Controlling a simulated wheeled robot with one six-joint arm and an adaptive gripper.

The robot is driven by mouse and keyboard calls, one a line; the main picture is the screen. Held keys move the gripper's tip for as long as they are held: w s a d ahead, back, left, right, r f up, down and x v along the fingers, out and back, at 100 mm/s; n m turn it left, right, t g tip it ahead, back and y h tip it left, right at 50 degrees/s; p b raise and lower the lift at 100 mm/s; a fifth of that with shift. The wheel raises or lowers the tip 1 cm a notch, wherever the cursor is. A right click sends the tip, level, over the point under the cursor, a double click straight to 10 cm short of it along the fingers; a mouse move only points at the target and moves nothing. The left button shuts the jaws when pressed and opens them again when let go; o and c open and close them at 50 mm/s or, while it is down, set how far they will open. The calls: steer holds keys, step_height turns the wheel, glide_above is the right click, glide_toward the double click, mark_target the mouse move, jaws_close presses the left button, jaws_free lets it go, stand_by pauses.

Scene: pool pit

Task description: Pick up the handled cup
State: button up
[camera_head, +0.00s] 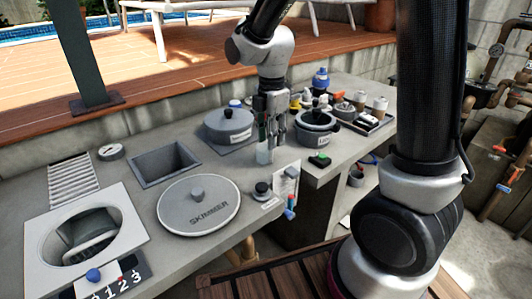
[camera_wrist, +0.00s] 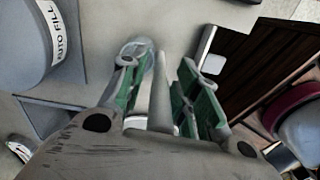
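My gripper (camera_head: 271,118) points down over the grey counter in the head view. A small pale, see-through vessel (camera_head: 264,154), likely the handled cup, stands on the counter just below and beside its fingertips. In the wrist view my gripper (camera_wrist: 163,62) has its two green-padded fingers apart. A narrow pale grey upright piece (camera_wrist: 160,92) shows in the gap, with space on both sides; I cannot tell if it is the cup's handle. A glassy rim shows by the left fingertip. My fingers hide most of the cup, and no handle shows clearly in the head view.
A grey lidded pot (camera_head: 228,127) stands behind left, another pot (camera_head: 316,128) to the right. The round SKIMMER lid (camera_head: 199,205) lies in front left, near a square opening (camera_head: 164,164). A green block (camera_head: 319,160) and a dark knob (camera_head: 262,189) sit near the front edge.

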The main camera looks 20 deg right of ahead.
jaws_close()
step_height(320, 180, up, 10)
stand_by(0.5)
